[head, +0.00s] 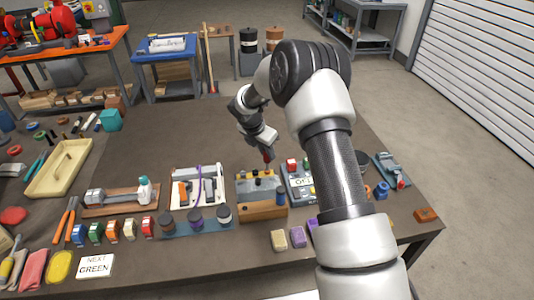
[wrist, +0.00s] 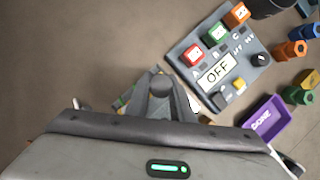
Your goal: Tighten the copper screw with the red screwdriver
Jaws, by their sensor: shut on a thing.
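My gripper (head: 266,148) hangs over a grey block (head: 243,188) with a wooden front, in the middle of the table. It is shut on the red screwdriver (head: 267,156); a little of its red handle shows below the fingers, with a thin shaft pointing down to the block. Small dark and brass-coloured parts stand on top of the block. I cannot tell which is the copper screw, nor whether the tip touches it. In the wrist view my gripper's fingers (wrist: 160,103) hide the screwdriver and most of the block.
Right of the block is a panel (wrist: 214,64) with an OFF sign and coloured switches. A purple DONE tray (wrist: 264,120) lies beyond it.

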